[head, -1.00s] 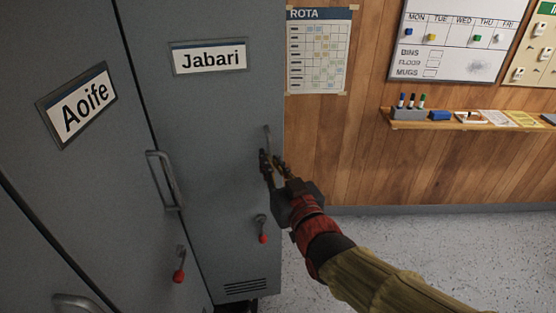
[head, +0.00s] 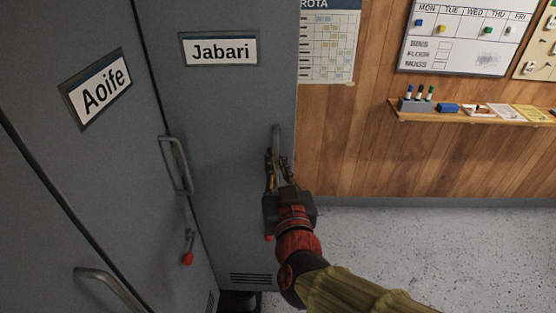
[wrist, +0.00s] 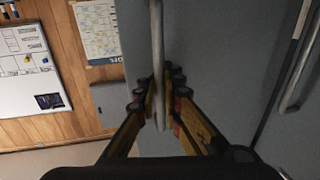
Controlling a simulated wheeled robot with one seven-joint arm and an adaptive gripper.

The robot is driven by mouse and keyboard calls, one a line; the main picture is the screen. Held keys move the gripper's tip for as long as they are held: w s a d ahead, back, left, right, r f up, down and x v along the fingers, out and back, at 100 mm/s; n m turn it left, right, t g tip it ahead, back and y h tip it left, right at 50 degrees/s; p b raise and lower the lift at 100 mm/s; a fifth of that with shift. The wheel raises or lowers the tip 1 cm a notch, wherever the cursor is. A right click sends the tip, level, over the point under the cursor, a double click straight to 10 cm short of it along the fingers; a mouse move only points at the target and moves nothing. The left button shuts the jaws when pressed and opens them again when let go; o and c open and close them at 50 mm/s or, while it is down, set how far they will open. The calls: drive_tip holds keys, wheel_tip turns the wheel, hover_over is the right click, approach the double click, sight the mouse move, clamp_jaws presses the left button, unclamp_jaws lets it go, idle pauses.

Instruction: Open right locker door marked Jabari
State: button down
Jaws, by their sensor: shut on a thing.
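The grey right locker door (head: 235,110) carries a Jabari name plate (head: 219,49). Its upright bar handle (head: 277,136) is near the door's right edge and also shows in the wrist view (wrist: 157,50). My gripper (head: 278,168) is shut on the lower part of this handle, with a finger on each side of the bar in the wrist view (wrist: 160,105). The door's red-tipped lever (head: 268,238) is mostly hidden behind my gripper. I cannot tell whether the door stands slightly ajar.
The Aoife locker door (head: 150,160) is at left, with its own handle (head: 176,165) and red-tipped lever (head: 188,257). A shelf (head: 470,117) with pens and a whiteboard (head: 462,35) are on the wood wall. The speckled floor (head: 420,245) at right is clear.

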idle(0.3)
drive_tip(key=c, duration=2.3)
unclamp_jaws()
drive_tip(key=shift+d+r, duration=0.1)
drive_tip(key=shift+s, duration=0.1)
drive_tip(key=s+d, duration=0.1)
drive_tip(key=s, duration=1)
drive_tip(key=shift+s, duration=0.4)
